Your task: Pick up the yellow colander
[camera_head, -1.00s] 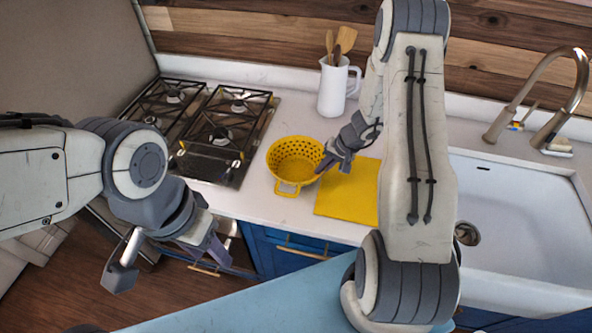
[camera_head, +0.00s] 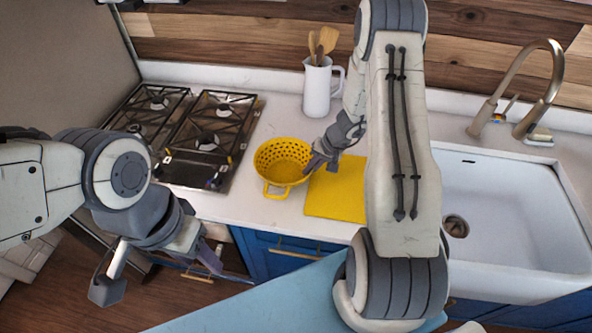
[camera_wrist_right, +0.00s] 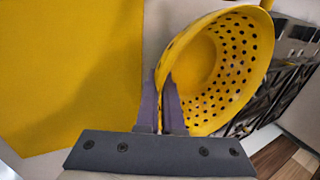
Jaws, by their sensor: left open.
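The yellow colander (camera_head: 281,174) sits upright on the white counter, between the stove and a flat yellow mat. My right gripper (camera_head: 313,165) is at the colander's right rim. In the right wrist view, the two fingers (camera_wrist_right: 160,115) are close together, with the near edge of the colander (camera_wrist_right: 222,75) between them. They look shut on its rim; the exact contact is partly hidden by the fingers. The colander appears to be at counter height. My left gripper (camera_head: 158,268) is open and empty, low in front of the counter, well apart from the colander.
A gas stove (camera_head: 205,140) is left of the colander. The yellow mat (camera_head: 335,190) lies to its right, partly behind my right arm. A white pitcher (camera_head: 317,92) with wooden utensils stands behind. A white sink (camera_head: 500,210) with a faucet (camera_head: 540,100) is at the right.

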